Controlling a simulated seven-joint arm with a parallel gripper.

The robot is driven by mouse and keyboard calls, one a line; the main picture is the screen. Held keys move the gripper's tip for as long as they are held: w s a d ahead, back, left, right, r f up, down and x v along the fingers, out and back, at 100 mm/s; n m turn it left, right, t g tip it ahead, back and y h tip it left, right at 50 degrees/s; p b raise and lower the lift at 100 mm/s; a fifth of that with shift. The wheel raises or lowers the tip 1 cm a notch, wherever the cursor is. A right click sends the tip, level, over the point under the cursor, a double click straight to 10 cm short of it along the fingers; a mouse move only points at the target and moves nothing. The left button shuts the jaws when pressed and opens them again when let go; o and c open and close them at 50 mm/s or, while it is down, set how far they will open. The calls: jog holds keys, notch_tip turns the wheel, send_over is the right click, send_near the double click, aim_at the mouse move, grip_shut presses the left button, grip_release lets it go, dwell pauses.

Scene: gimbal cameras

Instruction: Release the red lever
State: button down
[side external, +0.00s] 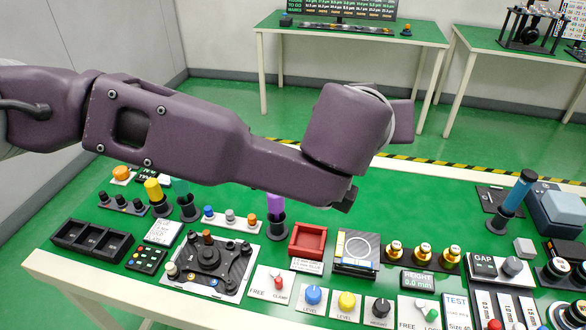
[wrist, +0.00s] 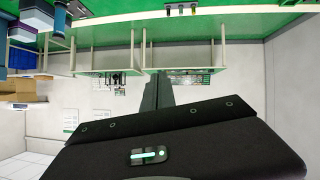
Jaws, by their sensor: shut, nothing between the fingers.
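The red lever (side external: 278,283) is a small red-tipped handle on a white panel (side external: 262,290) marked FREE and CLAMP, at the front of the green work table. Its tip leans toward the CLAMP side. My gripper (side external: 345,200) is above the table, up and to the right of the lever and well apart from it; my wrist partly hides it. In the wrist view, my gripper (wrist: 158,92) has its two dark fingers together with nothing held. The red lever does not show in the wrist view.
A red square tray (side external: 294,252), a round-ring plate (side external: 340,262), a blue knob (side external: 314,295), a yellow knob (side external: 347,300) and a black stage (side external: 208,262) surround the panel. A purple-topped post (side external: 276,208) stands behind. A second lever panel with a green tip (side external: 432,314) is at front right.

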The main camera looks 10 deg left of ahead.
jog(key=s+a+f+g+y, duration=0.2)
jog(key=s+f, duration=0.5)
jog(key=f, duration=0.5)
jog(key=s+a+f+g+y, duration=0.2)
jog(key=s+f+g+y, duration=0.2)
jog(key=f, duration=0.9)
jog(key=s+y, duration=0.1)
jog(key=s, duration=0.2)
jog(key=shift+s+a+g, duration=0.4)
jog(key=x, duration=0.9)
jog(key=shift+w+a+f, duration=0.2)
jog(key=shift+f, duration=0.1)
